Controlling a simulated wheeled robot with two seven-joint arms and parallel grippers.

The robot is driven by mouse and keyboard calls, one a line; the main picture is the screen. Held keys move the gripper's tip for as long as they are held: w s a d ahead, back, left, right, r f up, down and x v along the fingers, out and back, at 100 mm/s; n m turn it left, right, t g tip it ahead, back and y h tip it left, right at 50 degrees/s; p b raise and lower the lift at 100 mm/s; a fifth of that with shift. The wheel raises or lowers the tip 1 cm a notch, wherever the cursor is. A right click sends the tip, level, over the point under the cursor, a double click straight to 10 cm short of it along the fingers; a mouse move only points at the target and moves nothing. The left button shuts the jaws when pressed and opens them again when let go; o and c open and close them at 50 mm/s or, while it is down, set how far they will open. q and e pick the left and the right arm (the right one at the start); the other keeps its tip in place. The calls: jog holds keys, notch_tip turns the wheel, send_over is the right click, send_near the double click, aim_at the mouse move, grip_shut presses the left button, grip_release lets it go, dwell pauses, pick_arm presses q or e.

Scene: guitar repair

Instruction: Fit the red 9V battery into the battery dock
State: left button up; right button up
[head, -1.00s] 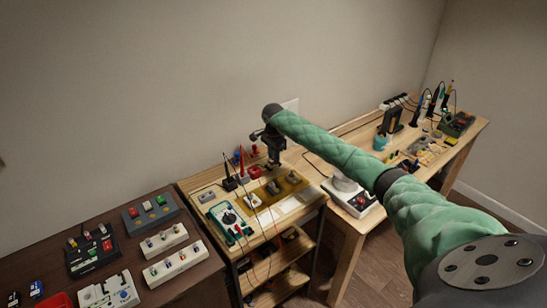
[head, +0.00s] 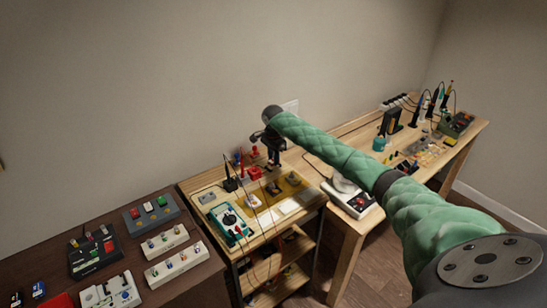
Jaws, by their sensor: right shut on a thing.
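My right gripper (head: 274,158) hangs at the end of the green-sleeved arm, over the back of the small wooden bench (head: 203,187). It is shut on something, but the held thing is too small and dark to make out. A red block (head: 256,172) sits on the bench just left of and below the gripper; I cannot tell whether it is the red 9V battery or something else. I cannot pick out the battery dock for certain. My left gripper is not in view.
A teal multimeter (head: 230,219) with leads lies at the bench's front left. An amber tray (head: 268,194) with small grey parts is in the middle. A dark cabinet (head: 197,279) at left carries several pedal-like boxes. A longer workbench (head: 342,226) with tools stands at right.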

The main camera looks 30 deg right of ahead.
jog(key=shift+p, duration=0.75)
dwell(0.7)
jog(key=shift+f, duration=1)
dwell(0.5)
jog(key=o, duration=1.4)
jog(key=shift+c, duration=0.2)
